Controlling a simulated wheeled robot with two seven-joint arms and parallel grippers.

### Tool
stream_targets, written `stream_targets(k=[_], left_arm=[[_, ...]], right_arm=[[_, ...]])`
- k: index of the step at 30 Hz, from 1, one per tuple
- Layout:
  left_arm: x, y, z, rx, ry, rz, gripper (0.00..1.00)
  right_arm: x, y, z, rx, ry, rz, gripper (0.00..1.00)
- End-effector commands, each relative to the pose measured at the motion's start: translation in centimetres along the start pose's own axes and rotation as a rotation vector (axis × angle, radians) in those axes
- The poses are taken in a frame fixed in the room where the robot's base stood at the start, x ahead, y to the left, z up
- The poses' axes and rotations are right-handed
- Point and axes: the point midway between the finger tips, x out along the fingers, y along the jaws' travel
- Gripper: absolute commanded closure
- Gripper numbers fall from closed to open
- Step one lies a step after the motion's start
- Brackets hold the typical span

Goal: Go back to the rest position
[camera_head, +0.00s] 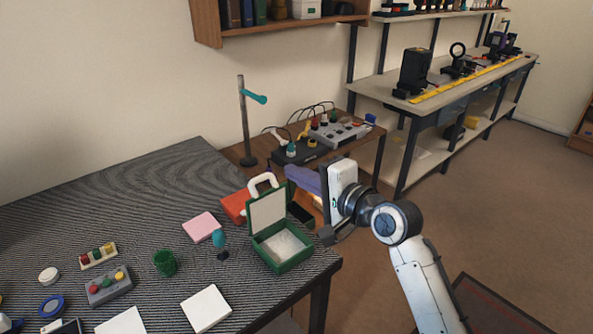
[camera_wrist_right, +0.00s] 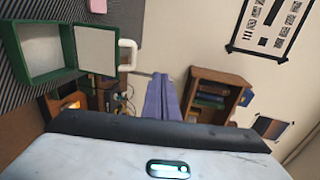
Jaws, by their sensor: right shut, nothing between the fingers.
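My right gripper (camera_head: 290,172) is up in the air, behind and to the right of the open green case in the head view. Its purple fingers point left and are closed together with nothing between them. The closed fingers (camera_wrist_right: 162,92) also show in the right wrist view, pointing away from the camera. My right arm reaches in from the lower right. I cannot make out my left gripper in either view.
The open green case (camera_head: 284,268) stands near the dark striped table's (camera_head: 150,205) right edge, close to my right gripper. A lamp stand (camera_head: 243,120) and a side desk with devices (camera_head: 340,131) are behind. Open floor (camera_head: 490,210) lies to the right.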

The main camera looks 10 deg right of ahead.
Motion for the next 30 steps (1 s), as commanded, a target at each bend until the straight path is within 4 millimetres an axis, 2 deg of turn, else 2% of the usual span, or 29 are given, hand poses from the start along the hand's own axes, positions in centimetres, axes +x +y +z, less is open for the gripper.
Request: stream_targets(k=[2,5,8,9,11,12,15,19,21,24,27,30], left_arm=[[0.0,0.0,0.0,0.0,-0.001,0.0,0.69],[0.0,0.0,0.1,0.0,-0.001,0.0,0.69],[0.0,0.0,0.1,0.0,-0.001,-0.001,0.69],[0.0,0.0,0.1,0.0,-0.001,-0.001,0.69],[0.0,-0.1,0.1,0.0,-0.001,-0.001,0.69],[0.0,-0.1,0.1,0.0,-0.001,-0.001,0.69],[0.0,-0.1,0.1,0.0,-0.001,-0.001,0.69],[0.0,-0.1,0.1,0.0,-0.001,-0.001,0.69],[0.0,-0.1,0.1,0.0,-0.001,-0.001,0.69],[0.0,-0.1,0.1,0.0,-0.001,-0.001,0.69],[0.0,-0.1,0.0,0.0,-0.001,-0.002,0.69],[0.0,-0.1,0.0,0.0,-0.001,-0.002,0.69]], right_arm=[[-0.4,0.8,0.0,-0.014,0.005,0.012,1.0],[-1.1,4.3,0.1,-0.08,0.022,0.059,1.0],[-2.5,10.4,0.6,-0.215,0.043,0.143,1.0],[-3.5,13.2,0.9,-0.286,0.048,0.185,1.0],[-5.2,17.5,1.6,-0.402,0.046,0.249,1.0],[-6.5,20.2,2.2,-0.481,0.039,0.291,1.0],[-10.4,26.6,3.9,-0.683,0.0,0.396,1.0],[-16.2,33.5,6.7,-0.94,-0.092,0.512,1.0],[-19.0,36.2,8.1,-1.06,-0.149,0.556,1.0],[-22.3,38.7,9.8,-1.193,-0.222,0.595,1.0],[-24.3,40.1,10.9,-1.275,-0.27,0.614,1.0],[-25.1,40.6,11.3,-1.312,-0.292,0.619,1.0]])
